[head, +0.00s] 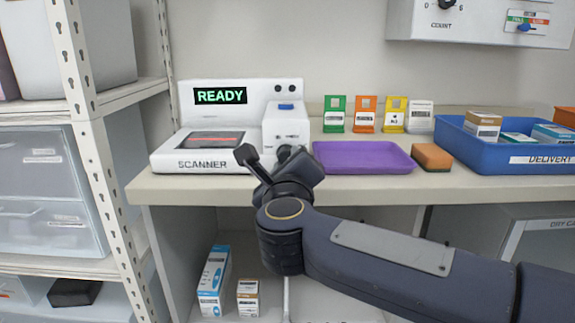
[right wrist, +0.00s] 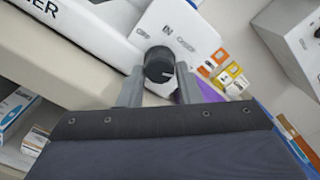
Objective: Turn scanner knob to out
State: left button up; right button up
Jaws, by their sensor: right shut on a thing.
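The white scanner (head: 213,157) stands on the counter with a green READY display (head: 220,96). Its dark round knob (right wrist: 158,66) is on the front of the right-hand block, between the two fingers of my right gripper (right wrist: 159,78). The gripper is shut on the knob. In the head view my right gripper (head: 273,158) covers much of the scanner's lower front right. The word IN shows above the knob in the right wrist view; other small labels there are too blurred to read. Which mark the knob points to I cannot tell. My left gripper is not in view.
A purple tray (head: 362,157), an orange sponge (head: 431,157) and a blue delivery bin (head: 478,148) stand to the right on the counter. Several coloured cards stand behind. A metal shelf (head: 95,150) rises close on the left.

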jog(key=o, duration=1)
jog(key=shift+c, duration=0.2)
jog(key=shift+s, duration=0.1)
jog(key=s+p, duration=0.1)
jog(key=s, duration=0.6)
jog(key=shift+s, duration=0.3)
